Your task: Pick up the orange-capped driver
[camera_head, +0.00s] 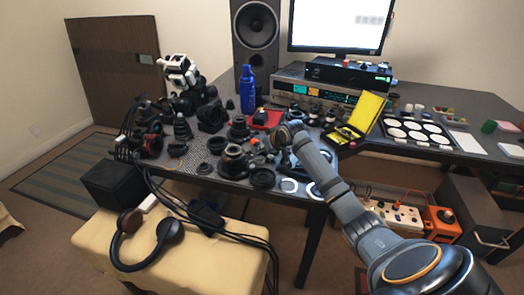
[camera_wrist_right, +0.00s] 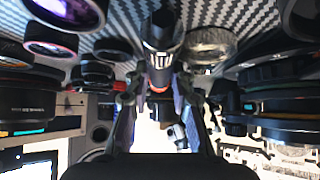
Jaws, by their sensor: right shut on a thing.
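My right arm reaches in from the right in the head view, and its gripper (camera_head: 284,134) is low among the lens parts at the middle of the table. In the right wrist view the gripper (camera_wrist_right: 159,103) has its fingers closed around a slim dark and grey driver (camera_wrist_right: 160,62) with an orange-red part near the fingertips. The driver points away from the palm, over a checkered mat (camera_wrist_right: 206,17). Its far end is dark. In the head view the arm hides most of it. My left gripper is not in view.
Lens rings and barrels (camera_head: 236,160) crowd around the gripper, close on both sides. A blue bottle (camera_head: 247,90) stands behind. A yellow open case (camera_head: 366,112) and a tray of white discs (camera_head: 416,132) lie to the right. Headphones (camera_head: 140,238) rest on a bench in front.

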